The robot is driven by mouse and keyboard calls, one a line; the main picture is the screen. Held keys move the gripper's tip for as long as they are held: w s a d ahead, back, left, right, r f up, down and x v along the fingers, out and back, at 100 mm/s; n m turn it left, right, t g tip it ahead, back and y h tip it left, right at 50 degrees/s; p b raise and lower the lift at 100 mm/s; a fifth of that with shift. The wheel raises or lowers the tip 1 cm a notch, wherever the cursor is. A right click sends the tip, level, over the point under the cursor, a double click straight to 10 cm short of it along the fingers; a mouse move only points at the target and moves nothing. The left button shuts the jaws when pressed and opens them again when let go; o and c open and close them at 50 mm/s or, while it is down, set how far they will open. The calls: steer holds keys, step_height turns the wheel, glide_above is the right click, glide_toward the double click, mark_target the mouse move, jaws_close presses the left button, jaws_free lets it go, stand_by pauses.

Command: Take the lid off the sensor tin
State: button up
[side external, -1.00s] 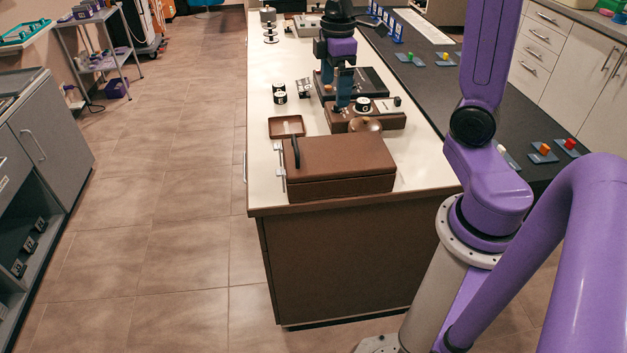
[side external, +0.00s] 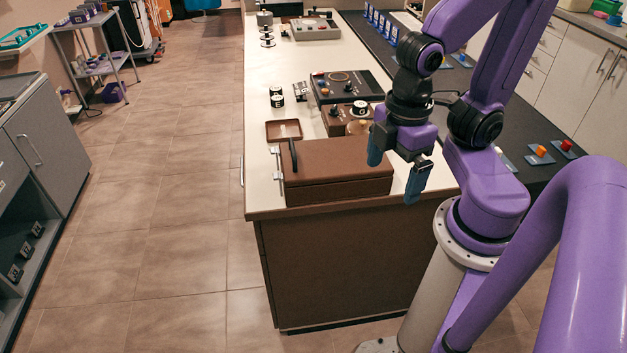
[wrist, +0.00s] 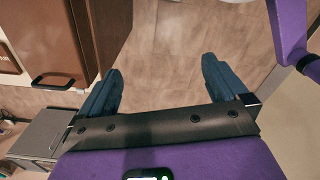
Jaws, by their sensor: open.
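My gripper (side external: 397,165) is open and empty, in the air by the near right end of the counter. In the wrist view its blue fingers (wrist: 161,72) are spread with only floor between them. No thing is plainly marked as the sensor tin. A round tan thing (side external: 357,127) stands behind the large brown case, partly hidden by my gripper; I cannot tell whether it is the tin or has a lid on. Small dark cylinders with pale bands (side external: 276,101) stand farther back on the counter.
The large brown case (side external: 335,165) with a dark handle sits at the counter's near end; it shows at the left of the wrist view (wrist: 98,25). A shallow brown tray (side external: 284,138) and a black control panel (side external: 352,85) lie behind it.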

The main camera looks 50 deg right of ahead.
stand_by(0.4)
steer(key=w+d+r+n, duration=0.1)
steer(key=w+d, duration=0.1)
steer(key=w, duration=0.8)
steer(key=n, duration=0.4)
glide_above(363, 121)
steer(key=f, duration=1.1)
steer(key=shift+w+a+f, duration=0.1)
steer(key=shift+a+f, duration=0.1)
steer(key=shift+f, duration=0.05)
steer(key=shift+d+f, duration=0.2)
steer(key=shift+f, duration=2.5)
steer(key=c, duration=0.9)
